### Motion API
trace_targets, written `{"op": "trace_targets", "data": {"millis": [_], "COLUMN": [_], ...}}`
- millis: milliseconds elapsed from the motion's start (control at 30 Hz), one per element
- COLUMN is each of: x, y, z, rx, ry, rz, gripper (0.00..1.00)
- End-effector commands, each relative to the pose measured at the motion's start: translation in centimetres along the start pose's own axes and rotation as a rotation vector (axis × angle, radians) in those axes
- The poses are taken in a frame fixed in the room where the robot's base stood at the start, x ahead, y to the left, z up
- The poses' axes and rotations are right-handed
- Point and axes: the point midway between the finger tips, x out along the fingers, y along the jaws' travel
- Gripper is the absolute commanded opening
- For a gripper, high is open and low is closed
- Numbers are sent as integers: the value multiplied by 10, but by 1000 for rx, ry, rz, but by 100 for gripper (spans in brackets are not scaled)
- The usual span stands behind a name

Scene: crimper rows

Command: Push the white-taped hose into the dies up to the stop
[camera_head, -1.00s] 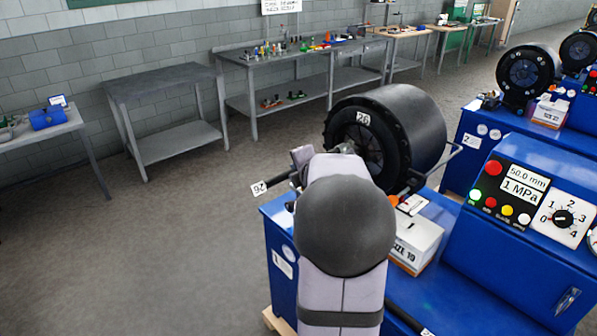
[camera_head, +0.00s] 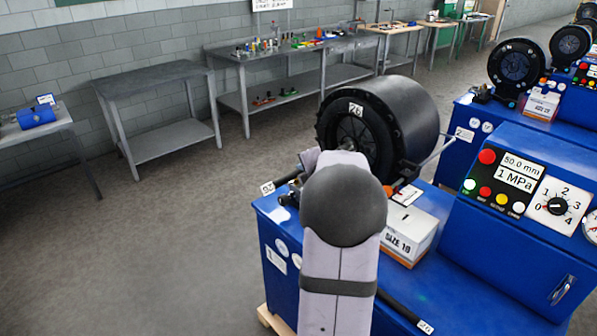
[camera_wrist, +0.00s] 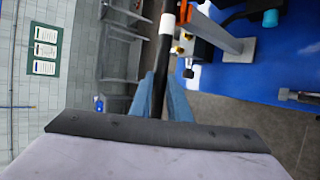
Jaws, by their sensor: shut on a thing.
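My gripper (camera_wrist: 166,98) has its blue fingers shut on a black hose (camera_wrist: 159,62), which runs up the wrist view. A white tape band (camera_wrist: 168,22) circles the hose beyond the fingers. In the head view my arm hides the gripper and most of the hose; a black length (camera_head: 287,181) with a white tag (camera_head: 267,188) shows left of the arm. The black crimper (camera_head: 405,115), marked 26, stands just behind the arm, and its die face (camera_head: 352,132) is partly visible.
The crimper sits on a blue bench (camera_head: 440,270). A white box (camera_head: 408,232) stands right of my arm, and another tagged black hose (camera_head: 400,308) lies at the front. A control panel (camera_head: 513,185) reads 50.0 mm and 1 MPa. Open floor lies to the left.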

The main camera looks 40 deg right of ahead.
Motion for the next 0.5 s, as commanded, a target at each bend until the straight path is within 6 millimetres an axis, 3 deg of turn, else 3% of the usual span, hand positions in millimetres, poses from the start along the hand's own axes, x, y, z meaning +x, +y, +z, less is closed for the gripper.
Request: {"op": "trace_targets", "data": {"millis": [500], "x": [12], "y": [0], "z": [28], "rx": [-2], "ry": [-1], "rz": [3], "gripper": [0]}}
